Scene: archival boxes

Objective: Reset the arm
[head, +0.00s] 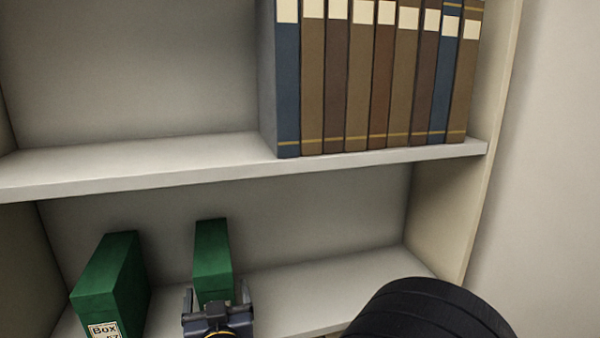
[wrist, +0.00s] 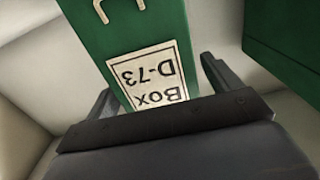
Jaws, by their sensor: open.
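My gripper (head: 216,293) is in the lower shelf bay, open, in front of a narrow green archival box (head: 212,262). In the wrist view this box (wrist: 125,30) shows upside down, with a label reading "Box D-73" and a pale handle outline. My gripper's two fingers (wrist: 158,90) stand on either side of the labelled face, with a visible gap on the right side. I cannot tell how deep the box reaches between them. My gripper hides the box's lower part in the head view.
A second green box (head: 118,285) stands to the left; its label is partly cut off. It also shows in the wrist view (wrist: 285,40). The upper shelf (head: 130,163) holds a row of bound books (head: 370,90) above. The lower shelf (head: 330,285) is bare right of my gripper.

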